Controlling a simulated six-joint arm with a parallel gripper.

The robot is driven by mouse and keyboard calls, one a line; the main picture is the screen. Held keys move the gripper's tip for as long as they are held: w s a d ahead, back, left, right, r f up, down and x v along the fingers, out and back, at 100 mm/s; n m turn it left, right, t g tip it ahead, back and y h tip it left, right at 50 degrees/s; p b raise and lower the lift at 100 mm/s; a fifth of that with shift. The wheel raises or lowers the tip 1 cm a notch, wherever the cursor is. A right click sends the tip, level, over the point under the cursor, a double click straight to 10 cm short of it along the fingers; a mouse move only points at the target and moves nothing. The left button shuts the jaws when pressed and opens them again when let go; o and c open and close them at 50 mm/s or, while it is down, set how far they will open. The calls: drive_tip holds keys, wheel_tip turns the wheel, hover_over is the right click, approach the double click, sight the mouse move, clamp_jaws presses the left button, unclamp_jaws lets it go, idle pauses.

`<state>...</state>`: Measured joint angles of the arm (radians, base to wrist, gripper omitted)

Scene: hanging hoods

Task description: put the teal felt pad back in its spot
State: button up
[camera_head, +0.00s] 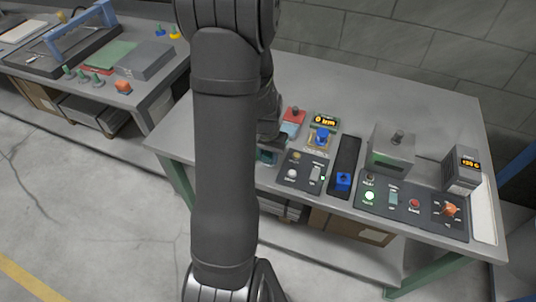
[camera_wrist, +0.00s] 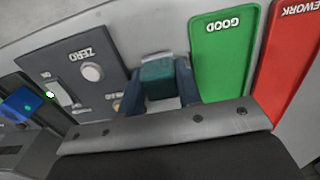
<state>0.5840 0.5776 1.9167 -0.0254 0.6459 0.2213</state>
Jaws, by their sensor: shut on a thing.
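The teal felt pad (camera_wrist: 158,75) is a small teal block in the wrist view. It sits between the two fingers of my gripper (camera_wrist: 160,85), which is shut on it. A pale patch shows around its lower edge; I cannot tell whether the pad touches the surface below. The pad is just right of the dark ZERO panel (camera_wrist: 85,72) and left of the green GOOD mat (camera_wrist: 222,52).
A red REWORK mat (camera_wrist: 292,65) lies right of the green one. On the bench (camera_head: 400,85) stand a display unit with a blue knob (camera_head: 322,135), a black rail with a blue block (camera_head: 343,181), a grey box (camera_head: 390,150) and a control panel (camera_head: 410,207). The bench's back is clear.

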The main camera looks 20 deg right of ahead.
drive_tip(key=shift+f, duration=0.45)
drive_tip(key=o, duration=1)
drive_tip(key=shift+o, duration=0.2)
drive_tip(key=shift+r, duration=0.1)
wheel_tip(320, 180, up, 17)
drive_tip(key=shift+r, duration=0.15)
drive_tip(key=shift+a, duration=0.1)
wheel_tip(320, 180, down, 18)
drive_tip(key=shift+r, duration=0.25)
drive_tip(key=shift+s, duration=0.1)
